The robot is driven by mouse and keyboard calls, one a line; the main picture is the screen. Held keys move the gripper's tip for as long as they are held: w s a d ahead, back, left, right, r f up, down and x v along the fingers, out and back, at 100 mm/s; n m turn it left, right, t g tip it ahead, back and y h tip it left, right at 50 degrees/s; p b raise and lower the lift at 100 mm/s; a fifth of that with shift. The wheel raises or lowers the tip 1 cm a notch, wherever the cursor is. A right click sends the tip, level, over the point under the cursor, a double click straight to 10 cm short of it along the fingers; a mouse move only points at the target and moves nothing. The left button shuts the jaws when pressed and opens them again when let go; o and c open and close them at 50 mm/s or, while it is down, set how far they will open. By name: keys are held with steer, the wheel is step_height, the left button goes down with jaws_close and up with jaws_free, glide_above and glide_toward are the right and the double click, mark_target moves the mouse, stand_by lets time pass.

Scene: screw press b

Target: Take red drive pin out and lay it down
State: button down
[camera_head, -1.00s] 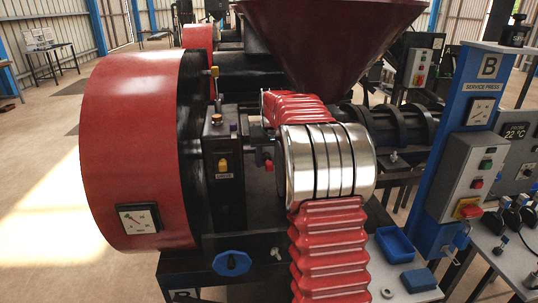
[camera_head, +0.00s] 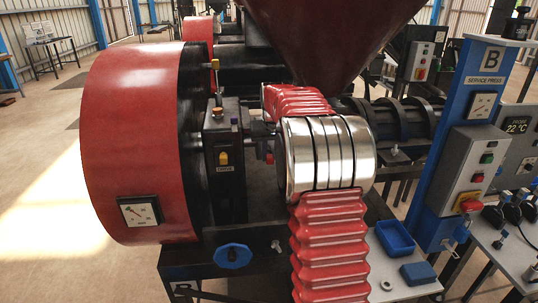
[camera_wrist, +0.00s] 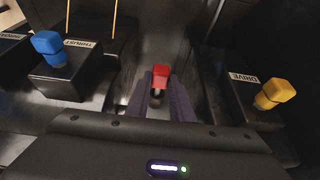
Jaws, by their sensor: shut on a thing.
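The red drive pin (camera_wrist: 160,75) shows its square red head in the middle of the wrist view, between the tips of my gripper (camera_wrist: 161,93). My gripper is shut on it. A dark rounded part shows just below the red head; I cannot tell whether the pin sits in a hole. In the head view, a small red piece (camera_head: 269,158) shows left of my silver wrist rings and looks like the same pin. My fingers are mostly hidden there.
A blue knob (camera_wrist: 48,47) stands on a block labelled THRUST at left, a yellow knob (camera_wrist: 274,93) by the DRIVE label at right. A blue tray (camera_head: 395,238) and blue block (camera_head: 418,273) lie on the grey bench. The red flywheel (camera_head: 125,140) fills the left.

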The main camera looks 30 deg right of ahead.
steer(key=c, duration=2.2)
jaws_free()
jaws_close()
steer(key=shift+s+a, duration=0.35)
steer(key=shift+s, duration=0.4)
steer(key=shift+s+a, duration=0.35)
steer(key=shift+s, duration=0.4)
steer(key=shift+s+a, duration=0.3)
steer(key=shift+s, duration=0.3)
steer(key=shift+s+a, duration=0.25)
steer(key=shift+s, duration=0.35)
